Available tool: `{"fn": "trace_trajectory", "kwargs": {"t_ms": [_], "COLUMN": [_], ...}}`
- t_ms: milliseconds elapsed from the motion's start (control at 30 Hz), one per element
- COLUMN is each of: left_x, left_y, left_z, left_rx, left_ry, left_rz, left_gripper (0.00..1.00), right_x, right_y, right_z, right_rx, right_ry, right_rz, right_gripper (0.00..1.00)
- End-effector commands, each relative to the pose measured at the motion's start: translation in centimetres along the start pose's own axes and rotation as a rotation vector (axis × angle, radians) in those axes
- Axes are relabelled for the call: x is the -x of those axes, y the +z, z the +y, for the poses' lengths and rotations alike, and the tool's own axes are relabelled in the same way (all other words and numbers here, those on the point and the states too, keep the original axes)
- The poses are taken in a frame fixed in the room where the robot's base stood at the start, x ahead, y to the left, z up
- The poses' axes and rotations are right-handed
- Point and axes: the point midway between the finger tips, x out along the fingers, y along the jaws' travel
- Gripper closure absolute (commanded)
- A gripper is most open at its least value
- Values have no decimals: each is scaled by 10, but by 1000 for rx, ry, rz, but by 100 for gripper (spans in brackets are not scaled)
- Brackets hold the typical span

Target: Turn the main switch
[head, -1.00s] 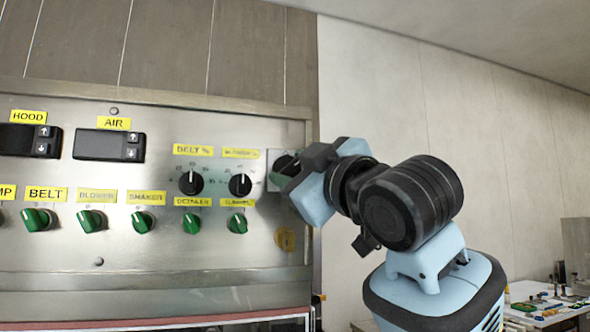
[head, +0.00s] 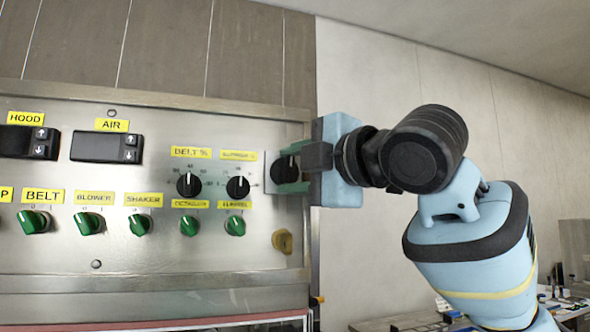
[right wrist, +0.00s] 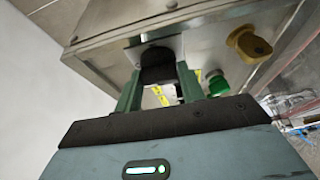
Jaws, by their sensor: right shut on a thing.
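The main switch (head: 281,166) is a black knob on a light square plate at the right end of the steel control panel. My right gripper (head: 292,172) reaches it from the right, with its green fingers shut on the knob. In the right wrist view the black knob of the main switch (right wrist: 157,66) sits between the two green fingers (right wrist: 158,88). The fingers hide part of the knob, so its exact pointer position is hard to read. My left gripper is not in view.
Left of the main switch are two black dials (head: 238,188) and a row of green knobs (head: 138,224). A yellow knob (head: 283,241) sits below the switch. Two black displays (head: 107,147) are further left. The wall right of the panel is clear.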

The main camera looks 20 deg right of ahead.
Motion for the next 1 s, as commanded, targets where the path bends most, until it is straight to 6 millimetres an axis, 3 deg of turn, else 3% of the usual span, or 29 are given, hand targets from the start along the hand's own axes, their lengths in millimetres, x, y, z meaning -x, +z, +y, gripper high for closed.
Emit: {"fn": "trace_trajectory", "kwargs": {"t_ms": [667,700,800,833,1000], "left_x": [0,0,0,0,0], "left_y": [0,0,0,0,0], "left_z": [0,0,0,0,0], "left_rx": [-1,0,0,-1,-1], "left_ry": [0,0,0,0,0], "left_rz": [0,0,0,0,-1], "left_gripper": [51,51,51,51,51], "right_x": [0,0,0,0,0], "right_y": [0,0,0,0,0], "right_z": [0,0,0,0,0], "right_rx": [55,55,55,55,55], "right_ry": [-22,-22,-22,-22,-22], "right_rz": [0,0,0,0,0], "right_gripper": [84,57,44,40,40]}}
